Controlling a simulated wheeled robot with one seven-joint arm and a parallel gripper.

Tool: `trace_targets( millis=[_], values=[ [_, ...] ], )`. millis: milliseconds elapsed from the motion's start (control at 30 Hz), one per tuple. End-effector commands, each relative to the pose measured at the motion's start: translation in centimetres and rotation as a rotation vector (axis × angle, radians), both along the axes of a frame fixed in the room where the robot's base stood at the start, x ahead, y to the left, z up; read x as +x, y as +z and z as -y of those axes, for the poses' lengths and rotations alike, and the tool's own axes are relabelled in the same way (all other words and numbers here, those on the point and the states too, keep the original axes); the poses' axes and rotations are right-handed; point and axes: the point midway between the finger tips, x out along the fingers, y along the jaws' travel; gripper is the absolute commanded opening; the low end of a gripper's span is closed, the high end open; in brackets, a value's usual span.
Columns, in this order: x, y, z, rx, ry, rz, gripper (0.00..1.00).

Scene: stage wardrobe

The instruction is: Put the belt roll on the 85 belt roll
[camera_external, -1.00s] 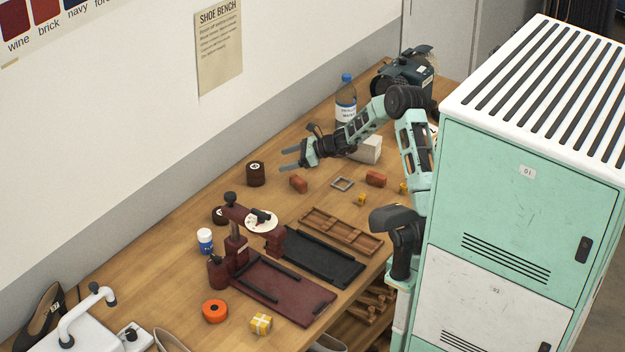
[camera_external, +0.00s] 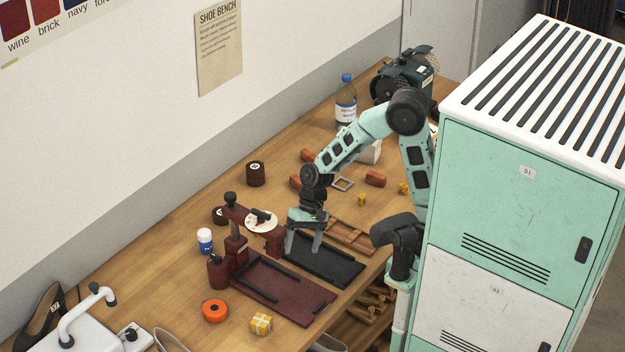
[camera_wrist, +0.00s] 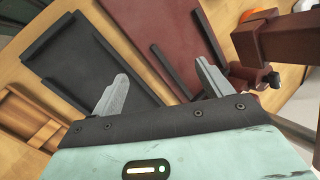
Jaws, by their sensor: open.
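A dark brown roll (camera_external: 256,175) with a white label on top stands upright near the wall in the external view; it looks tall, and I cannot tell if it is one roll or two stacked. A second dark roll (camera_external: 219,215) with a pale label sits nearer the camera, partly hidden by the maroon press. The label numbers are too small to read. My gripper (camera_external: 303,247) is open and empty, pointing down above the black tray (camera_external: 345,273), to the right of both rolls. The wrist view shows my spread fingers (camera_wrist: 160,82) with nothing between them and no roll.
The maroon press (camera_external: 236,245) with its maroon tray (camera_external: 290,300) stands close left of my gripper. A wooden rack (camera_external: 350,237) is behind. Bench around the tall roll is clear.

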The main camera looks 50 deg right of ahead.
Motion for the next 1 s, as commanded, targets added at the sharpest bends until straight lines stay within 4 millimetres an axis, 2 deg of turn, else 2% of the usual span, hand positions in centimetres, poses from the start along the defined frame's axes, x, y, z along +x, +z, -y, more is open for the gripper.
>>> trace_targets(
  millis=[33,100,200,300,467,767,1000],
  values=[
    [-3.5,0.1,-0.6,-0.068,0.198,0.067,0.78],
    [-7.1,0.0,-0.3,-0.151,0.440,0.150,0.78],
    [-10.5,0.0,0.6,-0.241,0.721,0.249,0.78],
    [-12.4,0.0,1.4,-0.297,0.907,0.318,0.78],
    [-13.3,0.0,2.0,-0.334,1.026,0.361,0.78],
    [-13.3,0.0,2.0,-0.334,1.027,0.361,0.78],
    [-13.3,3.9,2.0,-0.334,1.026,0.361,0.78]
  ],
)
